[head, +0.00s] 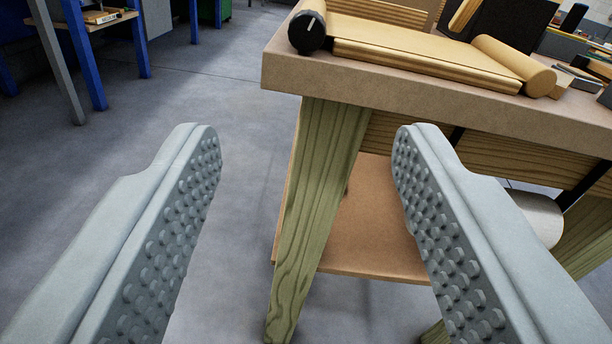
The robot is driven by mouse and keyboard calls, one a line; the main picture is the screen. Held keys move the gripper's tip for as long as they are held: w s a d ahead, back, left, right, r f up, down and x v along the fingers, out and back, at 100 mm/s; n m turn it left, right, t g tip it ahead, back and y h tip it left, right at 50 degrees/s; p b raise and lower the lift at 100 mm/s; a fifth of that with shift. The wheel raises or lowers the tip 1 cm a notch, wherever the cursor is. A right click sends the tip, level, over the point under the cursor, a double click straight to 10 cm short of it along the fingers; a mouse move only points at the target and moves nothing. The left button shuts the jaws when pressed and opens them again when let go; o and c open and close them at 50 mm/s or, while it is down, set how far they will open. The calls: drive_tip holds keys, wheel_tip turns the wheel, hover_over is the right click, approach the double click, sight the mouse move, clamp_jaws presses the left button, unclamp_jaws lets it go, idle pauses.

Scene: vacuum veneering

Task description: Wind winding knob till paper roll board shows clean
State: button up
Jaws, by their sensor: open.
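The winding knob (307,32) is a black round knob with a pale line on its face, at the left end of a roller on the table's top. The paper roll board (430,52) lies behind and right of it, a tan flat board with a roll (514,66) at its right end. Tan paper appears to cover the board. My gripper (308,130) is open and empty, its two grey studded fingers wide apart. It is in front of and below the tabletop, apart from the knob.
The wooden table (420,97) has a thick top edge, a green-grained leg (318,190) and a lower shelf (365,225). A white cylinder (540,218) shows under the top at right. Grey floor (235,80) is clear at left. A blue-legged bench (88,55) stands far left.

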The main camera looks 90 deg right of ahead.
drive_tip(key=m+g, duration=0.1)
drive_tip(key=m, duration=0.2)
approach(305, 31)
drive_tip(key=d, duration=0.8)
drive_tip(key=shift+w+d+f, duration=0.15)
drive_tip(key=shift+w+d, duration=0.05)
drive_tip(key=shift+w, duration=0.1)
idle(0.3)
drive_tip(key=c, duration=0.9)
drive_tip(key=shift+n, duration=1.9)
drive_tip(key=shift+c, duration=0.2)
drive_tip(key=o, duration=0.9)
drive_tip(key=shift+o, duration=0.2)
